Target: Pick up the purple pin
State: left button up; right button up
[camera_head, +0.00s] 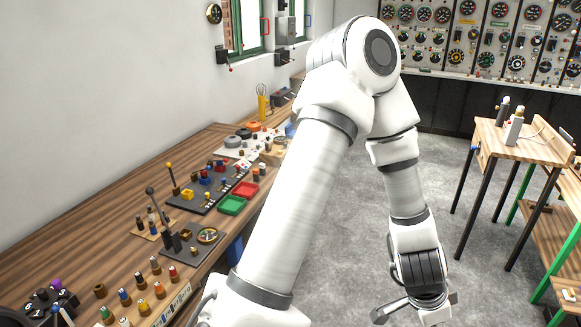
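A small purple-topped piece (57,284), the only purple thing I can make out, sits at the dark block (40,302) in the lower left corner, on the wooden bench. It is too small to tell whether it is a loose pin or how it is seated. My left gripper (416,316) hangs over the grey floor at the bottom, right of centre, far from the purple piece. Its fingers are spread apart and I see nothing between them. My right gripper is not in view.
The wooden bench (62,238) runs along the left wall. A small table (510,143) stands right; floor between is clear.

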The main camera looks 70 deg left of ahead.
aim_at(56, 283)
jog(key=j+u, duration=0.3)
jog(key=u, duration=0.15)
jog(key=j+u, duration=0.25)
jog(key=u, duration=0.2)
jog(key=i+j+u, duration=0.1)
jog(key=j+u, duration=0.15)
jog(key=u, duration=0.2)
jog(key=j+u, duration=0.1)
jog(key=u, duration=0.3)
jog(key=j+u, duration=0.15)
jog(key=u, duration=0.3)
jog(key=i+u, duration=0.1)
jog(key=u, duration=0.3)
jog(key=j+u, duration=0.15)
jog(key=u, duration=0.3)
jog(key=i, duration=0.05)
